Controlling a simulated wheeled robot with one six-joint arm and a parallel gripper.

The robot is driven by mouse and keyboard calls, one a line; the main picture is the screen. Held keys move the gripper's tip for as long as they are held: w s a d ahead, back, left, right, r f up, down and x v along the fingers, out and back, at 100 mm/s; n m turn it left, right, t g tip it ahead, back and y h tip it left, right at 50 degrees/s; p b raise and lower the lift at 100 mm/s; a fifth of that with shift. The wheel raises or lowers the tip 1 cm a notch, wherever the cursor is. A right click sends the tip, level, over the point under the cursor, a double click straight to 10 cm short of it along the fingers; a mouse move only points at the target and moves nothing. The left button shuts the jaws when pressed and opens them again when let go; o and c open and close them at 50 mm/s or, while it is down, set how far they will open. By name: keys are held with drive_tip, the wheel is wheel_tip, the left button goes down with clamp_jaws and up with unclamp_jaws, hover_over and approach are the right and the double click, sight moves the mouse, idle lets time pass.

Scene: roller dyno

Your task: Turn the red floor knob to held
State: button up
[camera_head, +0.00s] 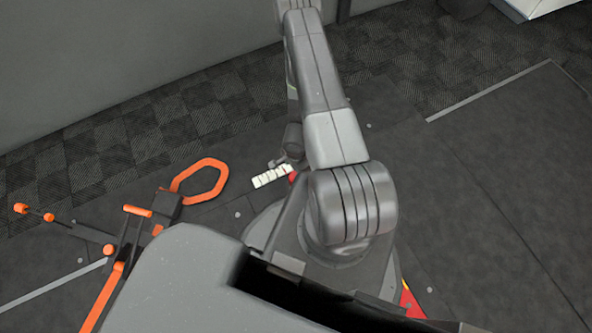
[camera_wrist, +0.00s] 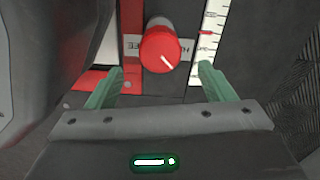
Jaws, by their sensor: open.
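The red floor knob (camera_wrist: 158,45) is in the upper middle of the wrist view. Its white pointer line slants toward the lower right. Partly hidden labels flank it: one ending in "EE" on the left and one starting with "H" on the right. My gripper (camera_wrist: 160,72) is open, with one pale green finger to the lower left of the knob and one to the lower right. Gaps show between fingers and knob; I cannot tell the height difference. In the head view a small red patch (camera_head: 292,177), probably the knob, shows beside my arm.
A white marked scale (camera_wrist: 207,45) runs right of the knob; a white strip (camera_head: 272,177) shows in the head view. A red strip (camera_wrist: 132,60) lies left of the knob. An orange-and-black frame (camera_head: 120,250) with an orange loop (camera_head: 203,178) stands at left. Dark floor at right is clear.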

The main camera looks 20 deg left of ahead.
wheel_tip(320, 180, up, 6)
drive_tip(key=p, duration=0.2)
drive_tip(key=shift+f+p, duration=0.15)
drive_tip(key=shift+p, duration=0.15)
wheel_tip(320, 180, down, 14)
drive_tip(key=b, duration=0.7)
